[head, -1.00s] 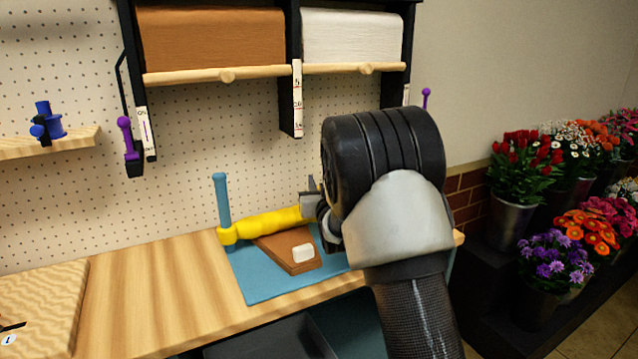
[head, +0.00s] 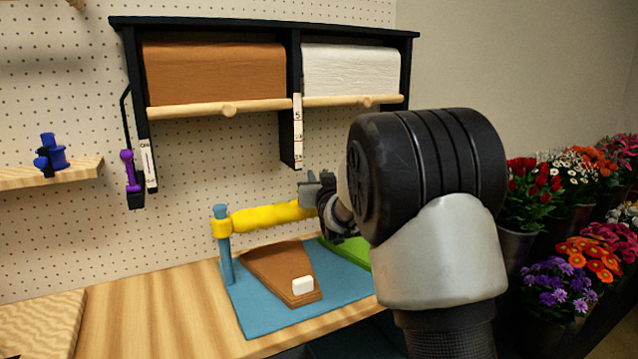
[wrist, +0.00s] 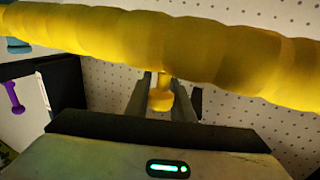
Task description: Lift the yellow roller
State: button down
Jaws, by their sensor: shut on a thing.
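The yellow roller (head: 268,217) is raised above the blue mat (head: 255,318), lying roughly level. In the head view its left end is a ring around the upper part of the blue post (head: 227,262), just below the post's top. My gripper (head: 318,192) is at the roller's right end, partly hidden by my arm. In the wrist view the roller (wrist: 215,50) crosses the top of the picture. The fingers of my gripper (wrist: 160,98) are shut on a small yellow knob of the roller.
A brown board (head: 275,270) with a white block (head: 302,285) lies on the mat under the roller. A green piece (head: 347,249) lies right of it. A shelf with brown (head: 215,72) and white paper rolls (head: 350,70) hangs above. Flower buckets stand at the right.

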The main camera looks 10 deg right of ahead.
jog(key=shift+r, duration=0.55)
jog(key=c, duration=1.7)
grip_release()
jog(key=shift+o, duration=0.8)
jog(key=shift+f, duration=0.25)
jog(key=s, duration=1.7)
jog(key=shift+s, duration=0.2)
